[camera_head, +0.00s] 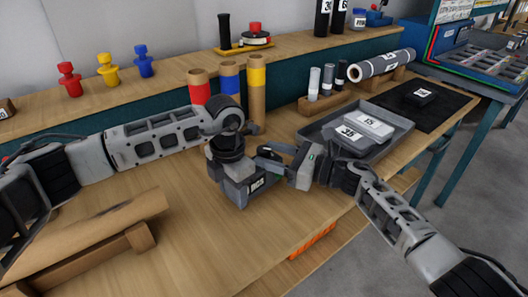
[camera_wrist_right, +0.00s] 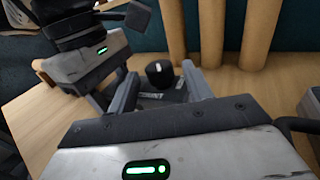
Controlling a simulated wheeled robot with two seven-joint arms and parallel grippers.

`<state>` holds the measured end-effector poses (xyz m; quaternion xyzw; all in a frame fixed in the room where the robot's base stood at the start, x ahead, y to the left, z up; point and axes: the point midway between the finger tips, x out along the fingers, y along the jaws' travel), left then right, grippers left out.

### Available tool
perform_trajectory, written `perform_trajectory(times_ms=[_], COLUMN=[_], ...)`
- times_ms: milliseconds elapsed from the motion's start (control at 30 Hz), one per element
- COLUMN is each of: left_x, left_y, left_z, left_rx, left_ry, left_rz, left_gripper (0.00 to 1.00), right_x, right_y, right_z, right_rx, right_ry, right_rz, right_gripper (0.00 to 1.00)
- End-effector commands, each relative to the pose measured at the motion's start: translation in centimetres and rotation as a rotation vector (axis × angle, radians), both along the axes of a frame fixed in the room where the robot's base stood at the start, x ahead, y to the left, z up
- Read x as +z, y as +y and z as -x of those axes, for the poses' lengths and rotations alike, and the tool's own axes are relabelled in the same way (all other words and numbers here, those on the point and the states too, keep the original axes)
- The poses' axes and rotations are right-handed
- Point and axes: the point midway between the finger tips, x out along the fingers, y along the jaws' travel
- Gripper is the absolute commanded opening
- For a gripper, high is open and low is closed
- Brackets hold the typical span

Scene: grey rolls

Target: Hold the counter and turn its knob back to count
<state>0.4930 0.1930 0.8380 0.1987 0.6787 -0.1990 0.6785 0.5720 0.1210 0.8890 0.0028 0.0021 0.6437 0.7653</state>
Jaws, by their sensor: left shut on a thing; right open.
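The counter (camera_wrist_right: 172,97) is a small dark and grey box with a black round knob (camera_wrist_right: 160,74) on top, seen in the right wrist view. In the head view it is mostly hidden behind the grippers. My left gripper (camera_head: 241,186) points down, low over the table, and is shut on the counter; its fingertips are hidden. It also shows in the right wrist view (camera_wrist_right: 100,75). My right gripper (camera_head: 264,158) comes from the right. It is open, its fingers (camera_wrist_right: 160,88) standing apart on either side of the knob in the picture; I see no contact.
Red, blue and yellow-topped cardboard tubes (camera_head: 257,90) stand just behind the grippers. A grey tray (camera_head: 390,118) with labelled boxes lies to the right. A wooden roll stand (camera_head: 95,240) is at front left. Table is bare in front of the counter.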

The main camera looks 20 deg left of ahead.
Motion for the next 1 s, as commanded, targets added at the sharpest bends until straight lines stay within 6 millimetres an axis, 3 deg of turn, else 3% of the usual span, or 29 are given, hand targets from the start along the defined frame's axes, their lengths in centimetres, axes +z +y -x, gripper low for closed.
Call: perform_trajectory(times_ms=[200, 567, 600, 733, 767, 1000], left_x=[0.1, 0.1, 0.1, 0.1, 0.1, 0.1], left_y=[0.0, 0.0, 0.0, 0.0, 0.0, 0.0], left_z=[-0.1, -0.1, -0.1, -0.1, -0.1, -0.1], left_rx=[0.000, 0.000, 0.000, 0.000, 0.000, 0.000], left_ry=[-0.002, -0.002, -0.002, -0.002, -0.002, -0.002], left_rz=[0.001, 0.001, 0.001, 0.001, 0.001, 0.001], left_gripper=[0.19, 0.19, 0.19, 0.19, 0.19, 0.19], right_x=[0.0, 0.0, 0.0, 0.0, 0.0, -0.1], right_y=[1.8, 2.2, 2.1, 2.1, 2.1, 2.1], right_z=[-0.4, -0.4, -0.4, -0.4, -0.4, -0.5], right_rx=[-0.002, -0.002, -0.002, -0.002, -0.002, -0.015], right_ry=[0.001, 0.000, 0.000, 0.000, 0.000, 0.001], right_rz=[0.000, 0.001, 0.001, 0.001, 0.001, 0.002], right_gripper=[0.50, 0.50, 0.47, 0.11, 0.07, 0.07])
